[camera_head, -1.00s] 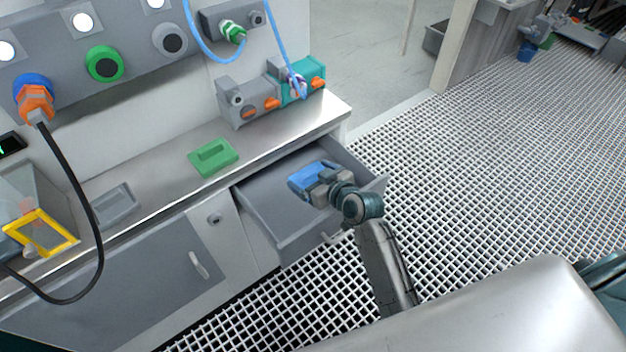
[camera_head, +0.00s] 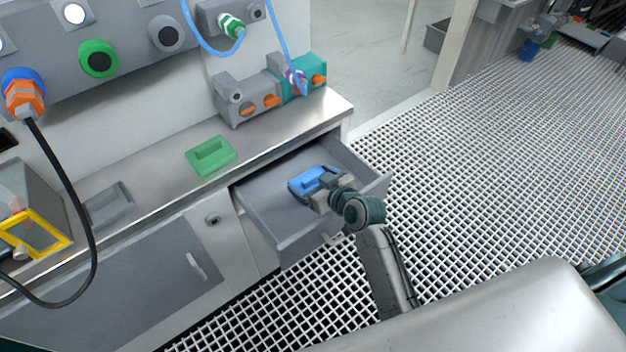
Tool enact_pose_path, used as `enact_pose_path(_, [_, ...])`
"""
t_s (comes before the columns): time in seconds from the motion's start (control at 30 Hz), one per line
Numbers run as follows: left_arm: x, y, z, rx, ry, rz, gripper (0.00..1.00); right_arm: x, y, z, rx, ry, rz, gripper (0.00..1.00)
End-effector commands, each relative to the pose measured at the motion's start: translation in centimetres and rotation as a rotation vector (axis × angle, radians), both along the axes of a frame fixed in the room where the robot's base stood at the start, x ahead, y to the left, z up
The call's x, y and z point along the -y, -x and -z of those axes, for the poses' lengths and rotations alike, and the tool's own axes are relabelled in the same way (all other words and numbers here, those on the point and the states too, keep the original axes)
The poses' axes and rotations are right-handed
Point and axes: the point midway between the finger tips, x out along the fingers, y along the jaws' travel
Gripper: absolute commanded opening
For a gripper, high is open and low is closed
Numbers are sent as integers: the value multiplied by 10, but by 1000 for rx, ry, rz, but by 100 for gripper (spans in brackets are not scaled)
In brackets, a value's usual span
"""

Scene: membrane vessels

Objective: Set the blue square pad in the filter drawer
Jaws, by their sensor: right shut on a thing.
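The blue square pad (camera_head: 311,178) is inside the open filter drawer (camera_head: 262,212), towards its back right part. My right gripper (camera_head: 318,190) reaches in over the drawer's front right and is shut on the pad. The gripper hides the pad's near right side. I cannot tell whether the pad's underside touches the drawer floor. The drawer is pulled out below the steel counter, and its bare floor shows left of and in front of the pad. My left gripper is not in view.
A green pad (camera_head: 211,155) and a grey pad (camera_head: 110,204) lie on the counter (camera_head: 160,180). A grey and teal pump unit (camera_head: 270,88) stands at the counter's back right. A black cable (camera_head: 92,235) hangs at the left.

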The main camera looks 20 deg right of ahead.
Motion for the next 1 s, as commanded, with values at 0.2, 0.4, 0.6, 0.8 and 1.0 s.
enact_pose_path(0.2, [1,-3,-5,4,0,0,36,0,1,10,-10,0,-1,67])
enact_pose_path(0.4, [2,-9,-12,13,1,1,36,0,3,15,-17,0,-2,92])
enact_pose_path(0.6, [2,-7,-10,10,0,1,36,-1,4,16,-19,-1,-2,100])
enact_pose_path(0.8, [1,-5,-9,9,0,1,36,-1,4,12,-20,-1,-2,100])
enact_pose_path(1.0, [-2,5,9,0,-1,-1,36,6,21,-3,-17,2,-2,100])
